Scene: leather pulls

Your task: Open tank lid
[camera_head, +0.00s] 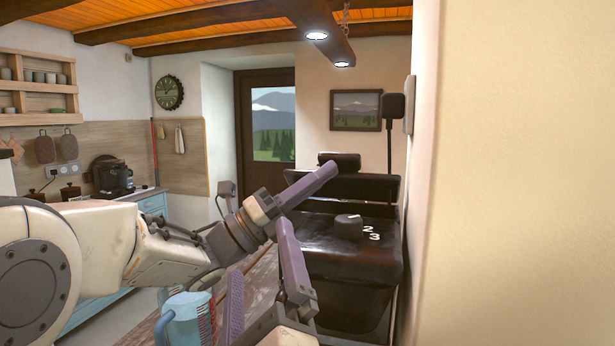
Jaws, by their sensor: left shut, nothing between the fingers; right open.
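A dark, glossy tank-like body (345,265) stands right of centre. On its sloping top are a round knob (348,227) and the numbers 2 and 3. Behind the knob is a dark slab (362,187) with a small block above it. I cannot tell for sure which part is the lid or whether it is raised. My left gripper (330,170) is shut and empty, its tip overlapping the slab's left end in view; contact cannot be told. My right gripper (260,248) is open and empty, lower and nearer, left of the tank.
A light-blue jug (186,318) with red markings is at the bottom, beside my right gripper. A worn wooden surface (262,272) lies beneath. A plain wall (510,180) closes off the right side. A counter with a black coffee machine (113,178) is at back left.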

